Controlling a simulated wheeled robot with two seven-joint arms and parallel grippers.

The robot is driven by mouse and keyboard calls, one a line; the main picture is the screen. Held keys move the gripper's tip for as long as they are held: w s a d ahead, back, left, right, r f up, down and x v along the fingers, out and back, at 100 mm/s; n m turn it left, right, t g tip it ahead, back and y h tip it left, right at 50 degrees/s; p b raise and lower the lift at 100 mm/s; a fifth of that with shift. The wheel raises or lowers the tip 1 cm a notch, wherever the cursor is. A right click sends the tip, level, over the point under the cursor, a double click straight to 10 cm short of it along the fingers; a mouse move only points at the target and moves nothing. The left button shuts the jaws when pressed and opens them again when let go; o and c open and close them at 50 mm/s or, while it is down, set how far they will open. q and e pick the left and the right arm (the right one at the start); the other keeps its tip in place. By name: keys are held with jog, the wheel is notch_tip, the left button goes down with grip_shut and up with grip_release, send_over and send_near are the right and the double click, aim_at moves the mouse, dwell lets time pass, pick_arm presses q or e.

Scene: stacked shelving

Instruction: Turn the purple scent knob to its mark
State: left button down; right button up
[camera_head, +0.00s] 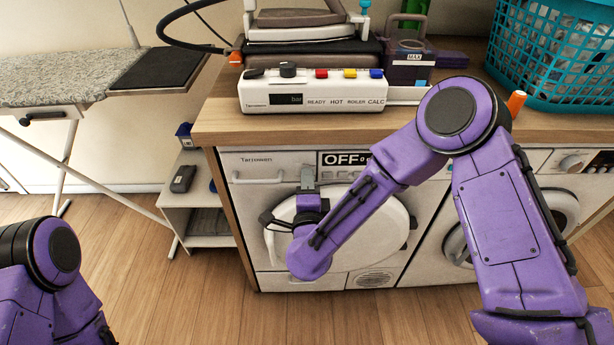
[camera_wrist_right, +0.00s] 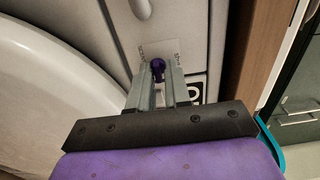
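The purple scent knob (camera_wrist_right: 157,66) shows in the right wrist view, on a small pale label plate (camera_wrist_right: 172,48) on the washer-like machine's front panel. My right gripper (camera_wrist_right: 158,78) points at it, with one grey finger on each side and the knob between the tips. Narrow gaps show beside the knob, so the fingers look open. In the head view my right gripper (camera_head: 307,178) is at the front of the left white machine (camera_head: 250,170) and hides the knob. The marks on the plate are too small to read. My left gripper is out of view.
A counter (camera_head: 420,115) above the machine carries an iron station (camera_head: 312,92) with buttons and a teal basket (camera_head: 550,60). An ironing board (camera_head: 70,85) stands at left. The floor in front is clear.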

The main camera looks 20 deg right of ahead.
jog(key=shift+v, duration=2.45)
jog(key=shift+f, duration=0.15)
